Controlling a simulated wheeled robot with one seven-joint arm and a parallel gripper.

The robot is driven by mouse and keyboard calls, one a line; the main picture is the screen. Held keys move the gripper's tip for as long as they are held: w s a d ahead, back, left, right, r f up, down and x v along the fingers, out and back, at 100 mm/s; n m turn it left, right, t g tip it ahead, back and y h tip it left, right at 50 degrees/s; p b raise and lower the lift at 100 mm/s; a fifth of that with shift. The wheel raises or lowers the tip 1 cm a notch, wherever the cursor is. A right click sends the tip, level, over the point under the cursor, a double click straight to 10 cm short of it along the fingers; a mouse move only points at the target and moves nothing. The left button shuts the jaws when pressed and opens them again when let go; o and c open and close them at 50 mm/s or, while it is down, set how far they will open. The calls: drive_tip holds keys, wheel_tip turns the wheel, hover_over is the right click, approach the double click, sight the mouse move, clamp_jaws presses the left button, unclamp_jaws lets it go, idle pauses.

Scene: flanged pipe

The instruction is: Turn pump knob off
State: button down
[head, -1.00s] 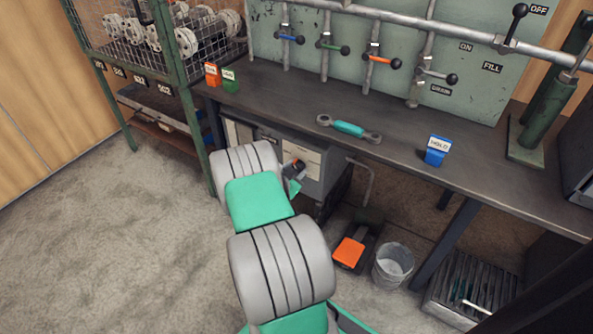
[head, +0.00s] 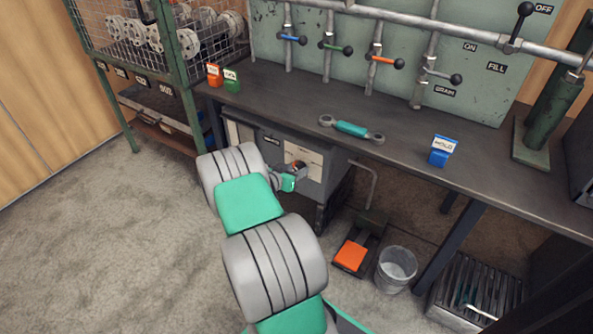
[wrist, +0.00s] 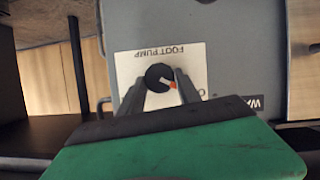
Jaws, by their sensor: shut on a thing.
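The pump knob (wrist: 160,77) is a round black knob with an orange-red pointer mark. It sits on a white label reading FOOT PUMP on the front of a grey box under the bench. In the wrist view my gripper (wrist: 160,82) has its two fingers on either side of the knob, shut on it. The pointer mark is towards the lower right in that view. In the head view the knob is small at the grey pump box (head: 322,190), partly hidden by my gripper (head: 297,172).
The bench (head: 400,155) above holds a teal-handled tool (head: 351,129), a blue HOLD block (head: 441,151), and orange (head: 214,76) and green (head: 231,81) blocks. An orange foot pedal (head: 350,256) and a bin (head: 396,268) stand on the floor to the right. Carpet at the left is clear.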

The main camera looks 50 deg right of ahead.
drive_tip(key=c, duration=0.8)
unclamp_jaws()
drive_tip(key=shift+c, duration=0.2)
drive_tip(key=p+v, duration=0.2)
drive_tip(key=v, duration=0.5)
drive_tip(key=shift+a+r+p, duration=0.2)
drive_tip(key=shift+a+p, duration=0.15)
drive_tip(key=shift+p, duration=0.05)
drive_tip(key=shift+s, duration=0.1)
